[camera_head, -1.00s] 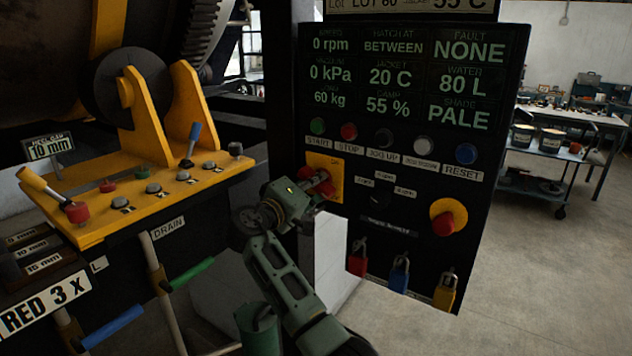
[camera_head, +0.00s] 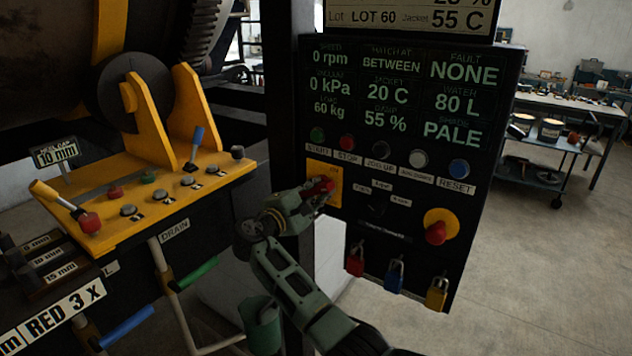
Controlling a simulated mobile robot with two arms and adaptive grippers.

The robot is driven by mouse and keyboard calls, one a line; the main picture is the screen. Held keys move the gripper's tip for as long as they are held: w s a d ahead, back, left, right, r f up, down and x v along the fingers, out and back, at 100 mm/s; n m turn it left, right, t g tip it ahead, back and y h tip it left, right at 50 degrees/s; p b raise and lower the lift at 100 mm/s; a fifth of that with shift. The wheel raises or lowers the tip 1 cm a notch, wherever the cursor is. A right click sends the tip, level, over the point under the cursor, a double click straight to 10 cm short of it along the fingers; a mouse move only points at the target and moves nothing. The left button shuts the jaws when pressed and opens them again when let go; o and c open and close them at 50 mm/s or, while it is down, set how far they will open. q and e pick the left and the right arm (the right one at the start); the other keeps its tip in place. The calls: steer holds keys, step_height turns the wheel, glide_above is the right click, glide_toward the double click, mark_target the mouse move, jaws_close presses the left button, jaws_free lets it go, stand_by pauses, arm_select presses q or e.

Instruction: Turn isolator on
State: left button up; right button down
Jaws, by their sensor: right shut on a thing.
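The isolator is a red rotary handle (camera_head: 325,185) on a yellow square plate (camera_head: 335,201) at the left of the black control panel (camera_head: 408,170). My right gripper (camera_head: 318,191) is shut on the red handle and covers part of it and the plate's lower left. The handle's visible red part slants up to the right. Small lettering shows on the plate's upper right but is hard to read. My left gripper is not in view.
A red knob on a yellow disc (camera_head: 437,228) sits at the panel's lower right. Red, blue and yellow padlocks (camera_head: 395,278) hang below. A yellow console (camera_head: 160,205) with levers and buttons stands left. Open floor lies to the right.

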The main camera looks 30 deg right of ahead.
steer(key=n+p, duration=0.2)
steer(key=shift+n, duration=0.4)
steer(key=shift+n+p, duration=0.35)
steer(key=shift+n, duration=0.05)
steer(key=shift+f, duration=0.1)
steer(key=c, duration=1.6)
jaws_free()
steer(key=shift+a, duration=0.1)
steer(key=v, duration=1.2)
steer(key=shift+w, duration=0.1)
